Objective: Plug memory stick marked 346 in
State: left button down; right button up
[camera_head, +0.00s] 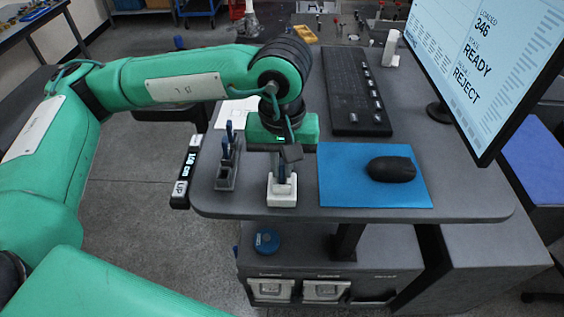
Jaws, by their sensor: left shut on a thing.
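My left gripper (284,156) points down near the desk's front left part, shut on a small dark blue memory stick (282,174). The stick is upright, its lower end at the top of a white socket block (283,194). I cannot tell how deep it sits, and its marking is not readable. A grey rack (226,174) left of the block holds other dark blue sticks (225,148). The monitor (484,62) at the right reads LOADED 346, READY and REJECT. My right gripper is not in view.
A blue mat (345,190) with a black mouse (391,169) lies right of the block. A black keyboard (355,92) lies behind. A height control (186,172) is on the desk's left edge. Drawers (325,290) and a blue round item (266,241) are below.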

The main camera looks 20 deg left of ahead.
pick_arm(q)
jog(key=c, duration=1.4)
grip_release()
jog(key=shift+c, duration=0.2)
